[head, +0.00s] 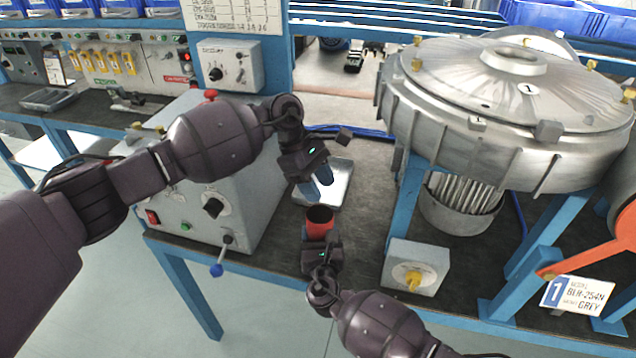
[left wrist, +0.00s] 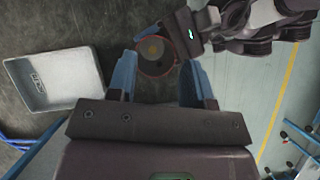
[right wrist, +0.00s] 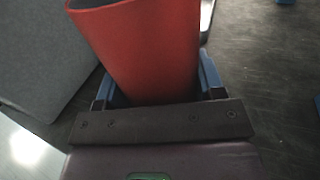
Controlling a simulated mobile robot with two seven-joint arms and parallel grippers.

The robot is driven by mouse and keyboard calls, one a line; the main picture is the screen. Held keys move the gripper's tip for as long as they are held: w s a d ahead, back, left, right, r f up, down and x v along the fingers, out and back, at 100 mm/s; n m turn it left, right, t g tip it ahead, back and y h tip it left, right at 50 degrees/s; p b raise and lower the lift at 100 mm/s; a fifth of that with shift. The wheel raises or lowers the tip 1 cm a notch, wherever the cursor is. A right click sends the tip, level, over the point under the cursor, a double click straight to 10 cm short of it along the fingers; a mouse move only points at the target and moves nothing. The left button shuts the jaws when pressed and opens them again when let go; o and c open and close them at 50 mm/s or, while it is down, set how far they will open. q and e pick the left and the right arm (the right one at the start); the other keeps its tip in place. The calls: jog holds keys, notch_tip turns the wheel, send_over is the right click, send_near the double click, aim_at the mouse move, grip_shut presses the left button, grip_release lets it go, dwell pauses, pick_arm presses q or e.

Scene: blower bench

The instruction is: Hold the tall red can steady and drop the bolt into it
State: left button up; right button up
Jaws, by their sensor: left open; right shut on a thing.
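The tall red can (head: 318,222) stands upright on the bench, with its open mouth facing up. My right gripper (head: 320,243) is shut on the can from the near side; the can fills the space between its fingers in the right wrist view (right wrist: 148,50). My left gripper (head: 316,190) is open above the can and points down, with nothing between its fingers. In the left wrist view the can's round mouth (left wrist: 155,72) lies between the open fingertips. A small dull yellow shape (left wrist: 152,47) shows inside the mouth; it may be the bolt, but it is too blurred to tell.
A shallow pale tray (head: 342,182) lies just behind the can. A grey control box (head: 185,200) stands to the left. A small box with a yellow knob (head: 416,267) and the large metal blower (head: 500,110) on blue legs stand to the right.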

pick_arm(q)
jog(key=v, duration=1.2)
pick_arm(e)
jog(key=o, duration=1)
jog(key=shift+s, duration=0.1)
